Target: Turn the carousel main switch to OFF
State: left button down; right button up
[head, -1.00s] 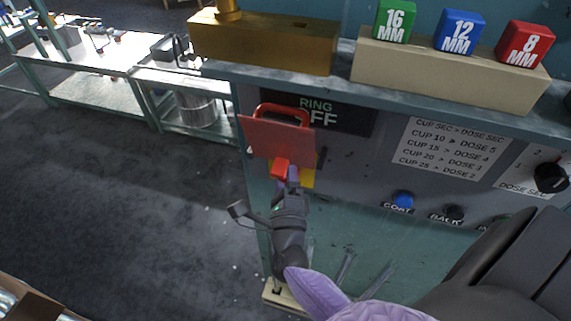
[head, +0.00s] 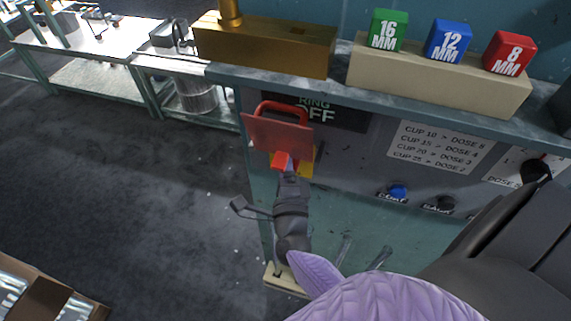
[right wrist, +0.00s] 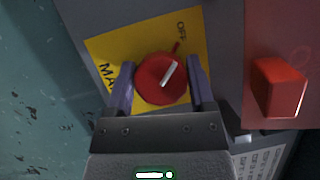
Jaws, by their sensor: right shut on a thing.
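The main switch is a round red knob (right wrist: 161,79) with a white pointer line, on a yellow plate (right wrist: 108,47). In the right wrist view its pointer leans up and right, towards a short red mark beside the word OFF. My right gripper (right wrist: 160,84) has a purple finger on each side of the knob and is shut on it. My left gripper is not in view.
A red flap (head: 277,132) stands out above the switch, its red block (right wrist: 280,87) close beside my right gripper. A panel sign (head: 340,113) reads RING OFF. Blue (head: 397,191) and black (head: 446,203) buttons are to the right. Open floor (head: 150,210) lies left.

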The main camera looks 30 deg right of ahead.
jog(key=o, duration=1.2)
jog(key=v, duration=1)
